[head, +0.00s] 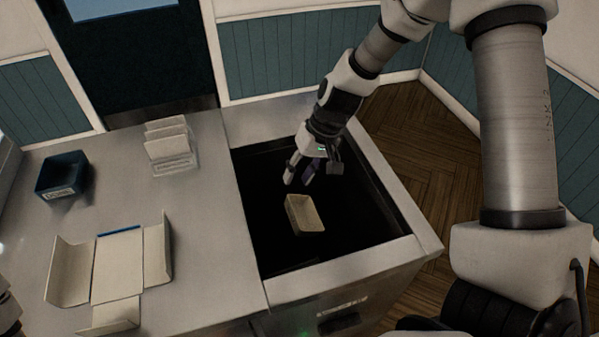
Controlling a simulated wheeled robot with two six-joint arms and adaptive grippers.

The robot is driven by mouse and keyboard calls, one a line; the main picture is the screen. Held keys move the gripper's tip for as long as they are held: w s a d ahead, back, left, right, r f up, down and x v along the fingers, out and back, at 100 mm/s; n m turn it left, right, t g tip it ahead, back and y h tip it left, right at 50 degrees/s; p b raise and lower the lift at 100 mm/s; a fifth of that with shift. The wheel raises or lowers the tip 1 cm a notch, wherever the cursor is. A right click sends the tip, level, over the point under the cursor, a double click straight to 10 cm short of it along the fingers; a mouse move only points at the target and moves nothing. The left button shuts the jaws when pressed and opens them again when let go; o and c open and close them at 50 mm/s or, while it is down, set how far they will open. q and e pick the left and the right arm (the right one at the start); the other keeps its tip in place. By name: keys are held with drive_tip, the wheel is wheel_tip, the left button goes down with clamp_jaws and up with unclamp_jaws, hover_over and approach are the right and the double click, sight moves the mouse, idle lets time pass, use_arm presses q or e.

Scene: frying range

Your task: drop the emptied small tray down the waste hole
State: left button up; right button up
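The small tray (305,214), pale beige with a hollow middle, is within the dark waste hole (270,235) in the metal counter. I cannot tell whether it is falling or resting on something. My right gripper (308,181) reaches over the hole from the upper right. Its fingers are spread and empty, with the tray below and apart from them. Only a small part of my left arm shows at the lower left edge; its gripper is out of view.
An unfolded beige carton (118,270) lies on the counter at the left. A dark blue box (63,174) stands behind it. A pale rack (169,145) stands at the back, left of the hole. The hole has a raised metal rim (385,190).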

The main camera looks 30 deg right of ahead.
drive_tip(key=v, duration=1.2)
drive_tip(key=shift+f, duration=0.1)
idle(0.4)
